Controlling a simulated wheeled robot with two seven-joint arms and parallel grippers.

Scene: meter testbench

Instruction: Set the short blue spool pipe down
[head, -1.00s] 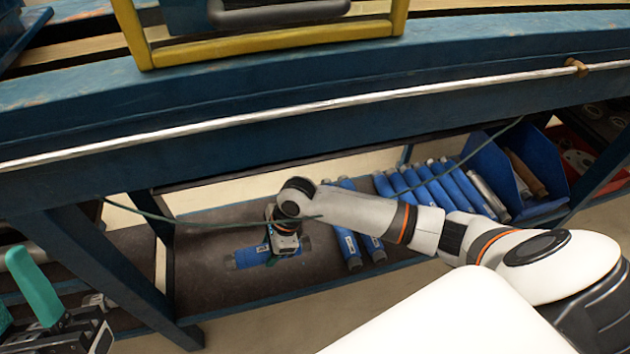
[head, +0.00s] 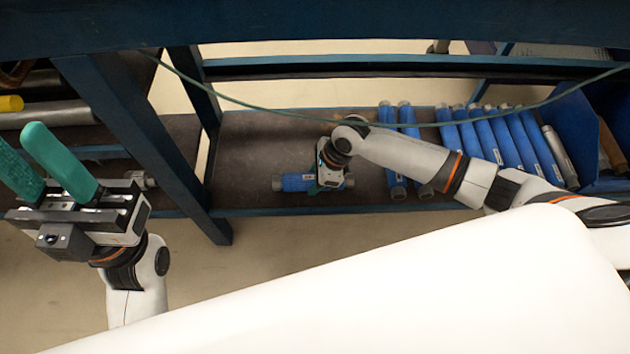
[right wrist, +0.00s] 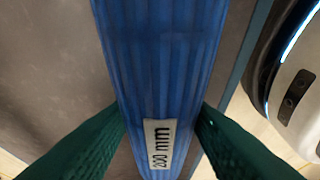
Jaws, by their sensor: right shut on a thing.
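The short blue spool pipe (head: 297,182) lies level across the lower shelf (head: 250,140), near its front edge. I cannot tell whether it rests fully on the shelf or just above it. My right gripper (head: 331,178) comes down from above and is shut on the pipe near its right end. In the right wrist view the ribbed blue pipe (right wrist: 158,60) runs between the two green fingers, with a white "200 mm" label facing up. My left gripper (head: 18,140) is at the far left, its green fingers apart and empty.
Two blue pipes (head: 410,130) lie to the right of my right gripper, with a row of several more (head: 490,135) beyond them. A blue bin (head: 585,110) is at the right. A green cable (head: 270,115) hangs in front of the shelf. Table legs (head: 140,140) stand at the left.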

